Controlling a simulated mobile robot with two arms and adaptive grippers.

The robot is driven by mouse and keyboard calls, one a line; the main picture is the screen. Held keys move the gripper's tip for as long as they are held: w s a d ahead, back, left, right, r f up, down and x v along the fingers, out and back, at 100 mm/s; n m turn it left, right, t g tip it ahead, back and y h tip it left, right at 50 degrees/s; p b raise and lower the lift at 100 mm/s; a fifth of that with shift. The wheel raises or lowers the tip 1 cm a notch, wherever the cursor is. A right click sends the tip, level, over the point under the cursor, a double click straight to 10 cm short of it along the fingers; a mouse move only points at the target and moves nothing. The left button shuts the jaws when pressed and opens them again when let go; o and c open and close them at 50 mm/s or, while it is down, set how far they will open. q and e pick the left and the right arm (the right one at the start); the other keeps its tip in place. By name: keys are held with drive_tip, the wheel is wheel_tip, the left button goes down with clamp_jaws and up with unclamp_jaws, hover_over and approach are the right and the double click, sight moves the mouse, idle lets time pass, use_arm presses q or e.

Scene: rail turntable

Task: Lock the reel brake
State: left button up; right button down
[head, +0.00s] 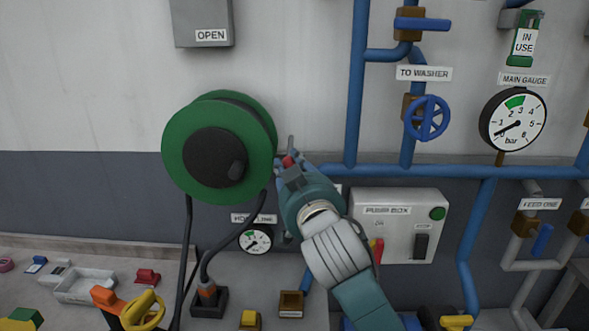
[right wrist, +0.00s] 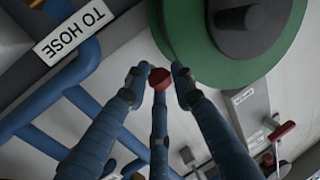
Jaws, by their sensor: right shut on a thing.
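The green hose reel (head: 180,148), with a dark hub and a crank knob, is mounted on the wall. It fills the top of the right wrist view (right wrist: 185,30). A small red knob, apparently the reel brake's handle (right wrist: 161,78), sits close beside the reel's rim. My right gripper (head: 289,162) is at the reel's right edge, its fingers around this red knob (head: 288,161). In the right wrist view its fingertips (right wrist: 160,82) stand on either side of the knob. The brake's mount is mostly hidden behind my gripper. My left gripper is not in view.
A pump box (head: 400,225) and blue pipes (head: 357,100) stand right of my right arm. A hose-line gauge (head: 255,240) is below the reel. Black hoses (head: 188,250) hang down to a bench with a white tray (head: 85,286) and several small parts.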

wheel_tip(320, 180, up, 2)
drive_tip(key=shift+r+p, duration=0.2)
drive_tip(key=shift+p, duration=0.3)
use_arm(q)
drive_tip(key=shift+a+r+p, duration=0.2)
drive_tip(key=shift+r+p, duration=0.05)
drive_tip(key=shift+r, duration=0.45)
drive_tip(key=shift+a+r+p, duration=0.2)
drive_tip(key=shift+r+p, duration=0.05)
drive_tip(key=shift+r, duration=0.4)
use_arm(e)
drive_tip(key=shift+d+r, duration=0.15)
drive_tip(key=shift+r, duration=0.65)
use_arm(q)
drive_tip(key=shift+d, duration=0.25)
use_arm(e)
drive_tip(key=c, duration=1.7)
unclamp_jaws()
drive_tip(key=shift+o, duration=1.2)
drive_tip(key=shift+w+f, duration=0.1)
drive_tip(key=shift+f, duration=0.05)
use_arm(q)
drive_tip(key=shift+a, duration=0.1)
use_arm(e)
drive_tip(key=shift+f, duration=0.25)
